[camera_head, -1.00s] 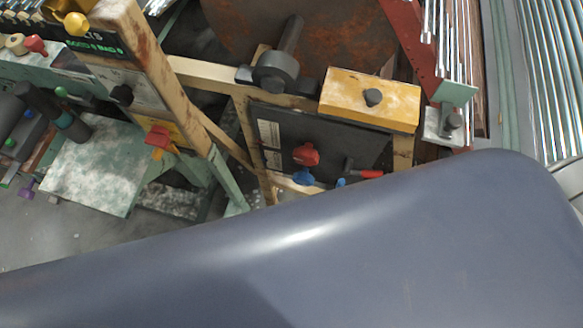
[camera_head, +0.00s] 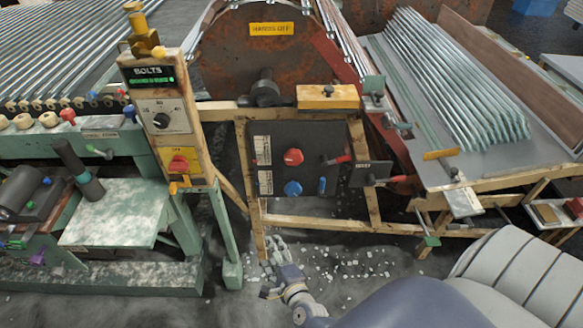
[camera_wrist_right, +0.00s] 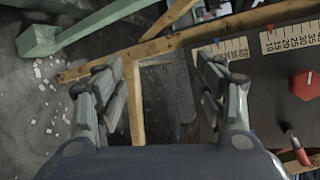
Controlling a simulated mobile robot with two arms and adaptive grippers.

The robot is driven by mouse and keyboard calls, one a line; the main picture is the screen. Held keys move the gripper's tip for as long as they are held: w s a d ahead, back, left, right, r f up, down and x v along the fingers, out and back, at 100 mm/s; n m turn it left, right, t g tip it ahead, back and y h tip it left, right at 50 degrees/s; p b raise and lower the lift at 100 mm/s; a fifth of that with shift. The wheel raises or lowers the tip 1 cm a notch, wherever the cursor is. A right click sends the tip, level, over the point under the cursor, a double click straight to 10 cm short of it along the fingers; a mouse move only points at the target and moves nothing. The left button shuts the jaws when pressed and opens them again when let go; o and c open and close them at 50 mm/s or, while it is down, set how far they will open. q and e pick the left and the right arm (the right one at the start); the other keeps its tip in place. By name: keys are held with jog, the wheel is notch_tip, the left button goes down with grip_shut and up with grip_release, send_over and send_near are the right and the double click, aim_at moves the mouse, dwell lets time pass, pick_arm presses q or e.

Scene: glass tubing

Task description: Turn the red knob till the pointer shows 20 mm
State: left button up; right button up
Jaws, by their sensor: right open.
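The red knob (camera_head: 293,157) sits on a dark panel (camera_head: 325,138) in a wooden frame, above a blue knob (camera_head: 292,188). Two pale scales (camera_head: 262,149) run along the panel's left edge. The red knob (camera_wrist_right: 304,85) also shows at the right edge of the right wrist view, with the numbered scales (camera_wrist_right: 290,36) near it. The pointer's reading is too small to tell. My right gripper (camera_head: 276,252) is below the panel, apart from the knob. Its fingers (camera_wrist_right: 158,75) are spread and empty in the wrist view. My left gripper is out of view.
A red-handled lever (camera_head: 337,160) and a small dark plate (camera_head: 370,174) stand right of the red knob. Wooden frame bars (camera_head: 340,222) cross below the panel. A post with a BOLTS display (camera_head: 153,76) stands left. Glass tubes (camera_head: 455,80) lie at the right.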

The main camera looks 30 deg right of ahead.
jog(key=w+d+r+m+t+h, duration=0.1)
jog(key=w+d+r+m+h, duration=0.15)
jog(key=r+m, duration=0.35)
jog(key=w+d+r+m+t+h, duration=0.1)
jog(key=d+r+m+h, duration=0.15)
jog(key=r+m, duration=0.35)
jog(key=m+h, duration=0.2)
jog(key=m, duration=0.5)
send_near(294, 161)
jog(key=shift+g+h, duration=0.4)
jog(key=shift+g, duration=0.1)
jog(key=x, duration=0.8)
jog(key=shift+w+a+r+p, duration=0.15)
jog(key=shift+w+r+p, duration=0.15)
jog(key=shift+w+p, duration=0.15)
jog(key=shift+w, duration=0.35)
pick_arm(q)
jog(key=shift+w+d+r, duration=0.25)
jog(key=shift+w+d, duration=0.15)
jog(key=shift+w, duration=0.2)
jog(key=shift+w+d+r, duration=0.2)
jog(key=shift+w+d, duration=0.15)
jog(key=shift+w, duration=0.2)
pick_arm(e)
jog(key=shift+c, duration=0.3)
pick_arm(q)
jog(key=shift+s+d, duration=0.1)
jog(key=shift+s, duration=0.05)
pick_arm(e)
jog(key=c, duration=1)
